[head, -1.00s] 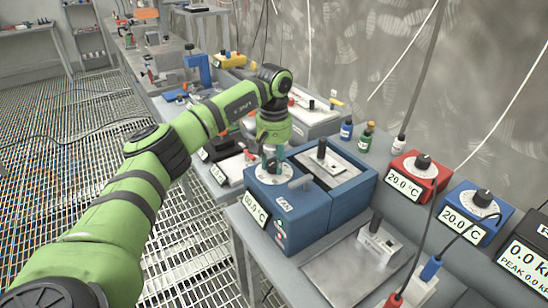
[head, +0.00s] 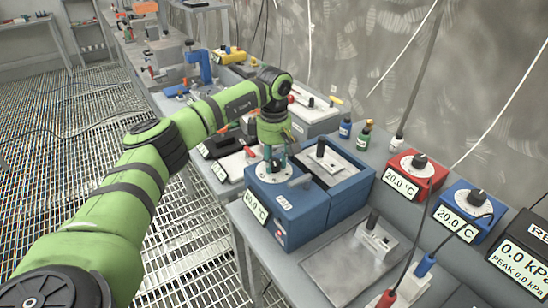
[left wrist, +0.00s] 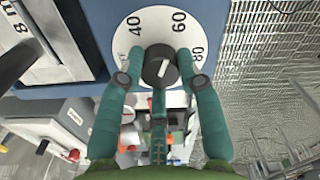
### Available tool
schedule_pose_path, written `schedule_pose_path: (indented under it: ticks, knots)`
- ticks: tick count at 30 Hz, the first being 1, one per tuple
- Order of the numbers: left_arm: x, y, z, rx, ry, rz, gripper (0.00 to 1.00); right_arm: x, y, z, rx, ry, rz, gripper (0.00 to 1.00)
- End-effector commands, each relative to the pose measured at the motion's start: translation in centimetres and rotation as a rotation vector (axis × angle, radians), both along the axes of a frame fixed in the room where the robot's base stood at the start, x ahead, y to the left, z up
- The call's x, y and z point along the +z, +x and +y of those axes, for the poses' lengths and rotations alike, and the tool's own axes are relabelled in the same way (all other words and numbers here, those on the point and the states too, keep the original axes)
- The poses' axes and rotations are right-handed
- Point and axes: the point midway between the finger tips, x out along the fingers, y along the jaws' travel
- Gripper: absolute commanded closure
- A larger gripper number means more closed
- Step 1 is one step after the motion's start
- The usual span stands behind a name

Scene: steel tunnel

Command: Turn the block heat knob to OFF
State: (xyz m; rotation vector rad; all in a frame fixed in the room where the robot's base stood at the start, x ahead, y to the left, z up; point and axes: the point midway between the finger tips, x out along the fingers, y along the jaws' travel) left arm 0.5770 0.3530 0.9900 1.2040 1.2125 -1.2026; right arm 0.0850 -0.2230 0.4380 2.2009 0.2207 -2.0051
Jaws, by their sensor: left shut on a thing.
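A red unit (head: 412,176) and a blue unit (head: 469,209), each with a black knob and a 20.0 °C display, stand at right. Small bottles (head: 364,136) stand behind the heater. A metal plate (head: 340,265) lies in front. Grated floor (head: 60,190) is clear at left.

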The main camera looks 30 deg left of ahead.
Motion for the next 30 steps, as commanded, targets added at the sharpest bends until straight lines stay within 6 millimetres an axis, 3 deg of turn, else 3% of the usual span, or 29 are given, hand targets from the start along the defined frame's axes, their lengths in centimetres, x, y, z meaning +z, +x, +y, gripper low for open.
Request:
schedule_pose_path:
  ticks: [30]
  knots:
    - [-0.1, -0.1, -0.1, 0.964, 0.000, 0.005, 0.97, 1.6, 0.0, 0.0, 0.000, -0.001, 0.000, 0.60]
